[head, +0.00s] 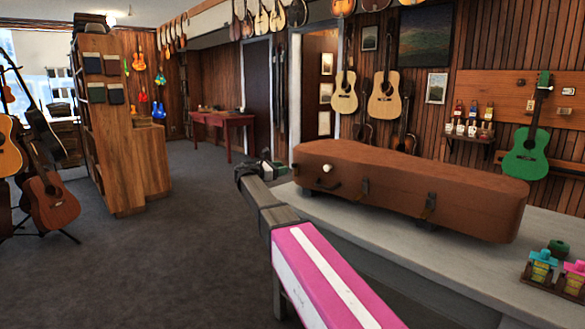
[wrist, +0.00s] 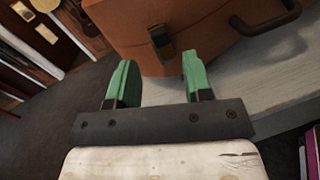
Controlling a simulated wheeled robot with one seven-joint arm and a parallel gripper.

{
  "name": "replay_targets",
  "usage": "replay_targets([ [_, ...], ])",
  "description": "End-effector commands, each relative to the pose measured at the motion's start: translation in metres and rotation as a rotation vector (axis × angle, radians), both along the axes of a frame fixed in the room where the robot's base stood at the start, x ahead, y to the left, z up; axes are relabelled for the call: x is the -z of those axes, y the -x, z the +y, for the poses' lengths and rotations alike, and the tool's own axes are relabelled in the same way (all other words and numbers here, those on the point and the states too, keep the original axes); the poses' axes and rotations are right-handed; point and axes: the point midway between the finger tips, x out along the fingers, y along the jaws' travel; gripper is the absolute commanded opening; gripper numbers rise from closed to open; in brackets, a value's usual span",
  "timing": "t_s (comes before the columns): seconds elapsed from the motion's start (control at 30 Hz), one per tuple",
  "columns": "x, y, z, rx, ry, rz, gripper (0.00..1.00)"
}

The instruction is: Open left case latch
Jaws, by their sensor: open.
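A brown instrument case (head: 410,185) lies closed on the grey counter (head: 400,245). It fills the top of the wrist view (wrist: 215,35). A dark metal latch (wrist: 162,42) is on its side there, with a dark carry handle (wrist: 268,22) to its right. The latch looks closed, but it is too small to be sure. In the head view, two more latches (head: 365,187) (head: 428,207) show on the front side. My gripper (wrist: 157,80) is open and empty, its green fingers apart, with the latch beyond the gap between them. It also shows left of the case (head: 268,165).
Small colourful bottles (head: 542,265) stand in a wooden tray at the counter's right end, near a dark green object (head: 558,248). Guitars (head: 48,200) on stands and a wooden shelf unit (head: 120,130) are at left. The carpet (head: 190,230) between is clear.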

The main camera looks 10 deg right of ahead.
Motion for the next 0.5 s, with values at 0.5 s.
replay_targets([
  [0.5, 0.0, -0.023, -0.056, -0.001, -0.002, 0.0, 0.46],
])
